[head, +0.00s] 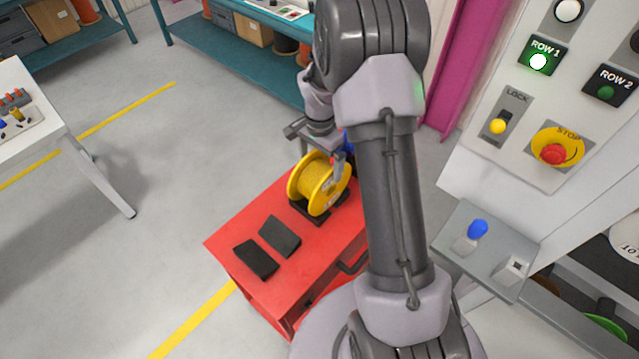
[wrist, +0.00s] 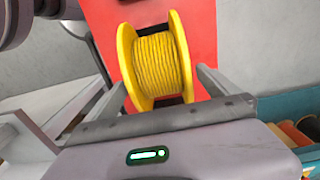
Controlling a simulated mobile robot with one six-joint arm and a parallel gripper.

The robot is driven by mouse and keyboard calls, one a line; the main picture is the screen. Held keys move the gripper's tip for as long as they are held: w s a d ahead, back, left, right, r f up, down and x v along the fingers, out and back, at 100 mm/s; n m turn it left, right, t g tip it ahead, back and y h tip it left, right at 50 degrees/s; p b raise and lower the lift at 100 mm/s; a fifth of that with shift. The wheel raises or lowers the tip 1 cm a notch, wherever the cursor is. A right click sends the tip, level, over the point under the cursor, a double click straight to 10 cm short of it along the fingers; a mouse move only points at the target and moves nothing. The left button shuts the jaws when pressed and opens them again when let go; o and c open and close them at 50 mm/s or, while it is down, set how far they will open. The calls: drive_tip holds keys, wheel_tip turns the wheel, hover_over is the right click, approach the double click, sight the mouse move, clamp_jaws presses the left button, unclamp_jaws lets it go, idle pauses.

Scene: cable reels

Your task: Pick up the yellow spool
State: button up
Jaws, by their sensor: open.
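The yellow spool (head: 319,183), wound with yellow cable, sits on its side rims on a dark cradle (head: 312,212) on top of the red cart (head: 228,238). It also shows in the wrist view (wrist: 157,62). My gripper (head: 325,150) is at the spool, coming from its far side in the head view. In the wrist view my gripper (wrist: 162,85) is open, with one finger on each side of the spool's flanges. I cannot tell whether the fingers touch the flanges. My arm hides part of the cart.
Two empty dark pads (head: 268,247) lie on the cart's near left part. A control panel with a red stop button (head: 554,153) and a grey shelf (head: 486,250) with a blue knob stand at right. A white table (head: 45,115) stands at left, teal benches (head: 235,55) at the back. The floor left of the cart is clear.

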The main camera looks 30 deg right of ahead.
sight(320, 169)
wheel_tip(320, 169, down, 4)
drive_tip(key=shift+s+r+b, duration=0.1)
drive_tip(key=shift+r+b, duration=0.1)
drive_tip(key=shift+b, duration=0.2)
drive_tip(key=shift+r, duration=0.15)
drive_tip(key=c, duration=2)
drive_tip(key=shift+r, duration=0.1)
wheel_tip(320, 169, up, 4)
drive_tip(key=shift+f+p, duration=0.2)
drive_tip(key=shift+p, duration=0.65)
drive_tip(key=s+a, duration=0.2)
drive_tip(key=s, duration=0.5)
drive_tip(key=s+a+r, duration=0.1)
drive_tip(key=s+a, duration=0.1)
drive_tip(key=s, duration=0.6)
drive_tip(key=shift+a+p, duration=0.35)
drive_tip(key=shift+p, duration=0.1)
drive_tip(key=shift+s+r, duration=0.1)
drive_tip(key=shift+r, duration=0.05)
